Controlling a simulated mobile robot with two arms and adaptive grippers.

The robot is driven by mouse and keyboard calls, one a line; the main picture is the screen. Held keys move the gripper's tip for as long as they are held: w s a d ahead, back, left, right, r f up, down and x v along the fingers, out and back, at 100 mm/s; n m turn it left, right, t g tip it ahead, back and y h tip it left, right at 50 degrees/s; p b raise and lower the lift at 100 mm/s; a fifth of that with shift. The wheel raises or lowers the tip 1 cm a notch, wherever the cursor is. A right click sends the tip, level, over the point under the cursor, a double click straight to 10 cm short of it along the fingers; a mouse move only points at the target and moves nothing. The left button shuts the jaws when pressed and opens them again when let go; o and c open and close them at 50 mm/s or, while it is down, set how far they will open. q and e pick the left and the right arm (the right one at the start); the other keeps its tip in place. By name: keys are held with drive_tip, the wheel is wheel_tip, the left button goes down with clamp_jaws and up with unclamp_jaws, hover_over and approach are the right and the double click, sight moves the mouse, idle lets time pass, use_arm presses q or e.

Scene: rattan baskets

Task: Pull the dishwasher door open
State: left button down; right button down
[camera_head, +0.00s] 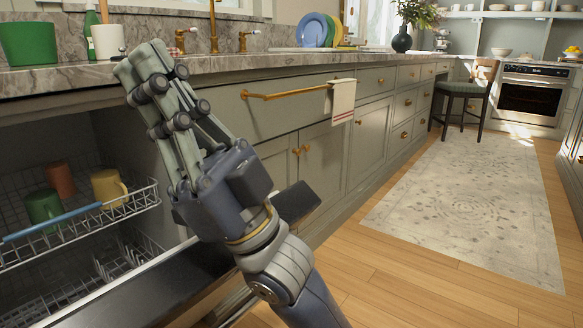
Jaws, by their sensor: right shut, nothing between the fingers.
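The dishwasher stands at the left under the counter, and its interior shows. Its door (150,288) is tilted down, with the dark inner face upward; its lower part is cut off by the frame. My right gripper (146,66) is shut and empty, with its fingers pointing up near the counter edge. The gripper and wrist are in front of part of the door and the dishwasher opening. Whether the arm touches the door I cannot tell. My left gripper is not in view.
The upper rack (140,200) holds a green mug (44,207), a yellow mug (108,187) and a brown cup (60,179). The countertop (60,78) overhangs the opening. A gold towel rail (285,94) juts from the cabinets. The floor around the rug (470,200) is clear.

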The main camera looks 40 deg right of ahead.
drive_tip(key=w+a+f+m+t+h, duration=0.1)
drive_tip(key=w+m+t+h, duration=0.1)
drive_tip(key=w+m+h, duration=0.55)
drive_tip(key=m+g+h, duration=0.6)
drive_tip(key=m+h, duration=0.2)
drive_tip(key=h, duration=0.8)
hover_over(293, 185)
drive_tip(key=s+d, duration=0.2)
drive_tip(key=s, duration=0.1)
wheel_tip(293, 185, down, 6)
drive_tip(key=x, duration=0.6)
drive_tip(key=f+x, duration=0.1)
drive_tip(key=x, duration=0.2)
drive_tip(key=shift+s+d+r, duration=0.1)
drive_tip(key=shift+s+d, duration=0.05)
drive_tip(key=shift+s, duration=0.15)
drive_tip(key=shift+s+d+f, duration=0.35)
drive_tip(key=shift+s+f, duration=0.3)
drive_tip(key=shift+f, duration=0.25)
drive_tip(key=shift+s+f, duration=0.45)
drive_tip(key=shift+s, duration=0.1)
